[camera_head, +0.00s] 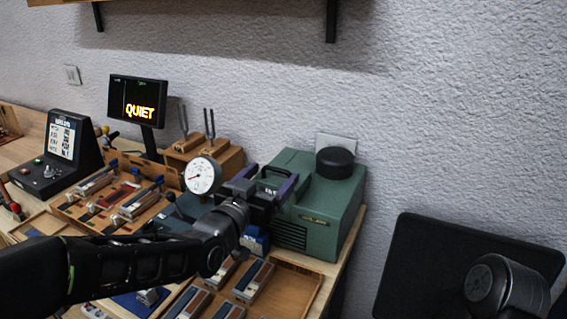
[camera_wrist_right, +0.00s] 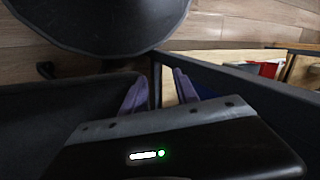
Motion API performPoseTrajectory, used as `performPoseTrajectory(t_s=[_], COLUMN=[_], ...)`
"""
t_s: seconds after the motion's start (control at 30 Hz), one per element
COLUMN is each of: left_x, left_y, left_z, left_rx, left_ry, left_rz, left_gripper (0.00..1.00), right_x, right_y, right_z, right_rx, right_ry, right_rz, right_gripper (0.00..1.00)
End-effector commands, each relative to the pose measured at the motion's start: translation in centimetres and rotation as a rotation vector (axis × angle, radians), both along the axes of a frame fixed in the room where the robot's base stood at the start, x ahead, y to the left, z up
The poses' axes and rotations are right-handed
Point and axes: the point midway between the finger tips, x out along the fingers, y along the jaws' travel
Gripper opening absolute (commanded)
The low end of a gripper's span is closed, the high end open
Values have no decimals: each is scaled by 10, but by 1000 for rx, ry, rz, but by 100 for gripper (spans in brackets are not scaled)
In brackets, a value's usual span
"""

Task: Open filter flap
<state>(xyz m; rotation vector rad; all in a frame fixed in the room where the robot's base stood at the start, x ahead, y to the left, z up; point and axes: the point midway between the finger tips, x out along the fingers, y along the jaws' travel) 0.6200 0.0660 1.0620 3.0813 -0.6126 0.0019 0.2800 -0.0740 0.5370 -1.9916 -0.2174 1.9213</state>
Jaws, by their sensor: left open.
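A green box-shaped machine (camera_head: 322,240) stands at the right end of the bench. It has a dark handle (camera_head: 278,170) on its top, a vent grille on its front and a round black cap (camera_head: 335,162). I cannot make out which part is the filter flap. My left gripper (camera_head: 263,186) is open, with its purple fingers apart in front of the machine's left part, close to the handle. Whether it touches is unclear. My right gripper (camera_wrist_right: 157,86) shows in the right wrist view with its purple fingers apart and nothing between them, away from the machine.
A dial gauge (camera_head: 203,175) stands just left of my left gripper. A small screen reading QUIET (camera_head: 138,101) and a black control box (camera_head: 57,153) are farther left. Wooden trays with small parts (camera_head: 290,292) lie in front. A wall stands behind the bench.

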Motion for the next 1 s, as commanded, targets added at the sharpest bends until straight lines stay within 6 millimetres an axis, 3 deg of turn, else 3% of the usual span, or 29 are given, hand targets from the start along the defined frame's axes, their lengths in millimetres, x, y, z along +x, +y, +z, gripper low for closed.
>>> performPoseTrajectory(t_s=[0.4, 0.77, 1.0], left_x=[54, 59, 58], left_y=[-23, -25, -25], left_z=[0, -1, 0], left_rx=[1, 0, 0], left_ry=[2, 1, 1], left_rz=[-1, 0, -1], left_gripper=[79, 78, 59], right_x=[0, 0, 0], right_y=[0, 0, 0], right_z=[14, 14, 14], right_rx=[0, 0, 0], right_ry=[0, 0, 0], right_rz=[-1, -1, -1], right_gripper=[36, 36, 36])
